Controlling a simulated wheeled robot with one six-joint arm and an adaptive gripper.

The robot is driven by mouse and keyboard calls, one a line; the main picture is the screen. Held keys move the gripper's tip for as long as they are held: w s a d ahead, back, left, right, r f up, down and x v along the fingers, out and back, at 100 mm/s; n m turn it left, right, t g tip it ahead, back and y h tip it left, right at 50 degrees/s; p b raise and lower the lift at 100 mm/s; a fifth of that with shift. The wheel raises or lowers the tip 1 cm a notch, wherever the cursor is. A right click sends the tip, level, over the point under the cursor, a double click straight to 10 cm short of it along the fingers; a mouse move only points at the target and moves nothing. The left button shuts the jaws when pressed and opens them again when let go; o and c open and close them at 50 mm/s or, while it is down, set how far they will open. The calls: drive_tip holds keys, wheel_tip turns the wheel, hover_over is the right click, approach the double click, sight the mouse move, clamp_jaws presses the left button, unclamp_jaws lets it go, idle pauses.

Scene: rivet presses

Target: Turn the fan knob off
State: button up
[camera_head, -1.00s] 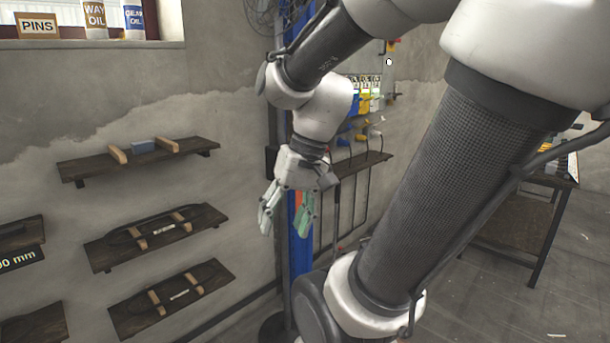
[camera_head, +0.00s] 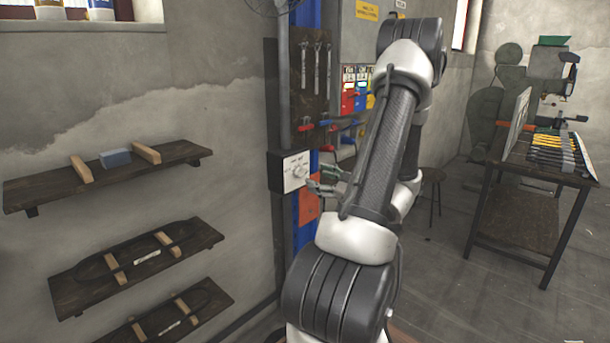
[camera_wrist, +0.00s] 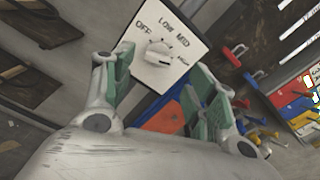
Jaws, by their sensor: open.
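The fan knob (camera_head: 299,171) is a round pale dial on a white plate (camera_head: 291,183) of a dark wall box, fixed to a post left of my arm. In the wrist view the knob (camera_wrist: 157,53) lies ahead of and between my fingers. The plate (camera_wrist: 182,27) reads OFF, LOW and MID, with a further label too small to read. The knob's ridge slants toward the lower right, away from OFF. My gripper (camera_head: 325,184) is open and empty, just right of the box. Its green-padded fingers (camera_wrist: 165,88) appear apart from the knob.
An orange panel (camera_head: 309,207) hangs on the blue post below the box. Hanging tools (camera_head: 316,65) are above it. Wooden wall shelves (camera_head: 108,172) are at left. A table with yellow-handled tools (camera_head: 552,150) stands at right. Floor between is mostly clear.

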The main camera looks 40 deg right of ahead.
sight(304, 173)
drive_tip(key=w, duration=0.6)
drive_tip(key=shift+w+a, duration=0.2)
drive_tip(key=shift+a, duration=0.15)
drive_tip(key=c, duration=1)
